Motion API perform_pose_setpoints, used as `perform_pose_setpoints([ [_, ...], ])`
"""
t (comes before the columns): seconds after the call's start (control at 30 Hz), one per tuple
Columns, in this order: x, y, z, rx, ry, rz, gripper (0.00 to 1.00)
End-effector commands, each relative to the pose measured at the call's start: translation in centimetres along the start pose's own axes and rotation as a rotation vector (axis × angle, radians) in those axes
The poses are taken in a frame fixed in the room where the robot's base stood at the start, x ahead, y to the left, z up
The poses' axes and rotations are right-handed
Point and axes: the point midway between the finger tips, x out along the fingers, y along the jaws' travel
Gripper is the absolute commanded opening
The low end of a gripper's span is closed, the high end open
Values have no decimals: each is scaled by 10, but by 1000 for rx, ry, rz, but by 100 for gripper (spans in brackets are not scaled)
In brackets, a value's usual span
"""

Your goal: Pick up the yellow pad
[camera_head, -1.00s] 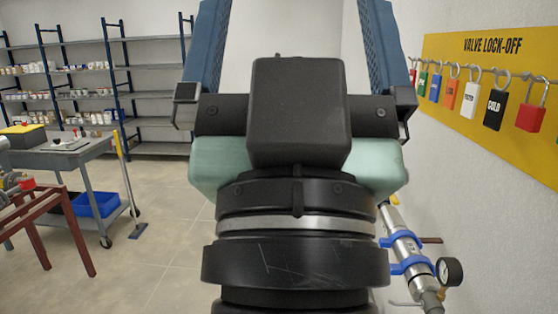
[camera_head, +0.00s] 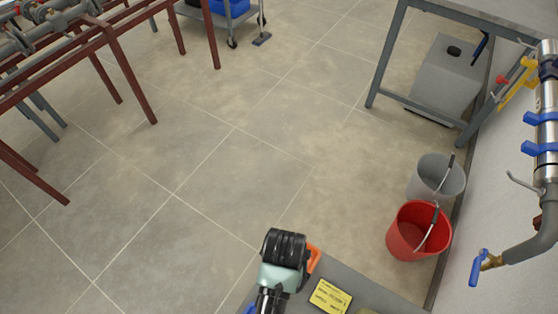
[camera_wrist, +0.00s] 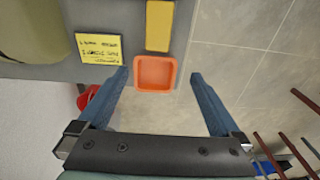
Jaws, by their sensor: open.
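A flat yellow pad (camera_wrist: 99,48) with dark handwriting lies on a grey surface in the wrist view, left of centre. It also shows in the head view (camera_head: 330,296), at the bottom. A plain yellow block (camera_wrist: 159,25) lies to its right in the wrist view, by a square orange tray (camera_wrist: 155,72). My gripper (camera_wrist: 159,76) is open, with two blue fingers wide apart and nothing visibly held. The orange tray appears between the fingertips; the written pad is outside them, beyond the left finger. In the head view my arm hides part of the grey surface.
A red bucket (camera_head: 413,231) and a grey bucket (camera_head: 437,178) stand on the floor at right. A pipe with blue clamps (camera_head: 546,118) runs along the right wall. Red-brown frames (camera_head: 128,70) stand at upper left. The middle floor is clear.

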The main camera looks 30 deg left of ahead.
Motion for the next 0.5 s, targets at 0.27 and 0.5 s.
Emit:
perform_pose_setpoints([
  [0.27, 40, 6, 32, 2, -90, 29, 100],
  [0.5, 82, 6, 33, 1, -84, 28, 100],
])
